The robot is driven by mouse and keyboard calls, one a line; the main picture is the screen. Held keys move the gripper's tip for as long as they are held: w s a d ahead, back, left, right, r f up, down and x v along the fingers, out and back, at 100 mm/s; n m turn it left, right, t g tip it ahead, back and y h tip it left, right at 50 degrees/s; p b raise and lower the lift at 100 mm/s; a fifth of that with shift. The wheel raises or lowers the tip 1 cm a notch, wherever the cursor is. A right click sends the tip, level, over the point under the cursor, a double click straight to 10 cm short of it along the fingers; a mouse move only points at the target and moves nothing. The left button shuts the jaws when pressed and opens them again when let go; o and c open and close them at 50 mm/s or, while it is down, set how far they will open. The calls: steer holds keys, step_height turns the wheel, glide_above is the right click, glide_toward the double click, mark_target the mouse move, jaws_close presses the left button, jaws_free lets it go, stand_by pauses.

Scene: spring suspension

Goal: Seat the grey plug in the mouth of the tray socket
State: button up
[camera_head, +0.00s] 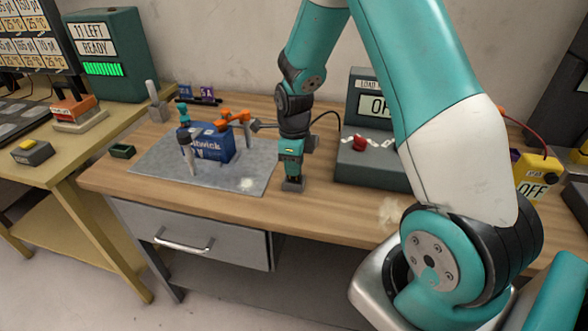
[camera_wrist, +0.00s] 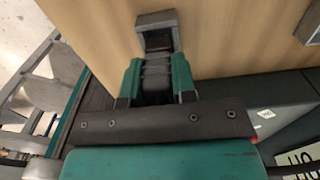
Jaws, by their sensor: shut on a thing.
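My gripper (camera_head: 291,174) points down over the front middle of the wooden bench, just right of the grey mat. In the wrist view its two teal fingers (camera_wrist: 157,72) are shut. I cannot clearly pick out the tray socket; a small dark green tray (camera_head: 122,151) lies at the bench's left end.
The grey mat (camera_head: 255,178) bears a blue box (camera_head: 212,143), an orange clamp-like part (camera_head: 234,116) and a dark upright tool (camera_head: 189,157). The front wood strip is clear.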

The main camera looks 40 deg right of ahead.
steer(key=shift+f, duration=1.15)
steer(key=shift+f, duration=0.15)
steer(key=o, duration=0.9)
